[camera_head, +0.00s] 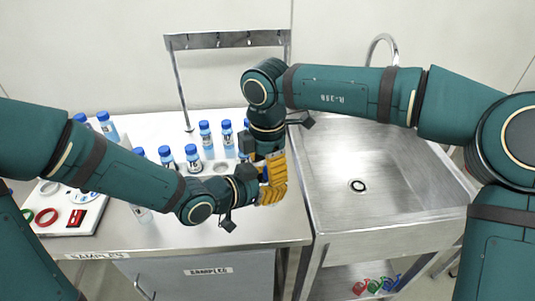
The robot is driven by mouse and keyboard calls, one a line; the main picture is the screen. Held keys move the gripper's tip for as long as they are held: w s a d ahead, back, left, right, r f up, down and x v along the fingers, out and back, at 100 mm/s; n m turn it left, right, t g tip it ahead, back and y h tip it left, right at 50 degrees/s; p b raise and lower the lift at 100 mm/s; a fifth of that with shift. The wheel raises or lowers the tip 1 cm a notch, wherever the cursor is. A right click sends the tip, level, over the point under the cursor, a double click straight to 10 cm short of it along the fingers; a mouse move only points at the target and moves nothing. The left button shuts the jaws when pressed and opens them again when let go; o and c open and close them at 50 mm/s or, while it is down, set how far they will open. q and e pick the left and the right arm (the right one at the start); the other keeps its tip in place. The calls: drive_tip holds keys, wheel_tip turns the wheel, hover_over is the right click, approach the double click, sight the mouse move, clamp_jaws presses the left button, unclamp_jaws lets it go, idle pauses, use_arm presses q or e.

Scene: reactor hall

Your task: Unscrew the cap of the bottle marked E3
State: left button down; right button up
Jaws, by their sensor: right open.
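Several clear bottles with blue caps stand on the steel bench, among them one at the back (227,139) and one in front of it (193,158). Their labels are too small to read, so I cannot tell which is E3. My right gripper (275,167) points down at the bench's right side, its yellow fingers open. My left gripper (271,192) reaches in from the left, its yellow fingers just below the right gripper's. The two grippers overlap in view. Whether the left one is open or shut, or holds a bottle, is hidden.
A steel sink (370,160) with a tap (382,45) lies right of the bench. A metal rack frame (228,39) stands at the back. A white board (68,214) with coloured rings sits at the bench's left. The front strip of the bench (190,240) is clear.

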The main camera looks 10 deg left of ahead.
drive_tip(key=shift+f, duration=0.25)
clamp_jaws()
drive_tip(key=shift+w, duration=0.1)
drive_tip(key=shift+n, duration=1.7)
drive_tip(key=shift+c, duration=0.6)
unclamp_jaws()
drive_tip(key=shift+r, duration=0.15)
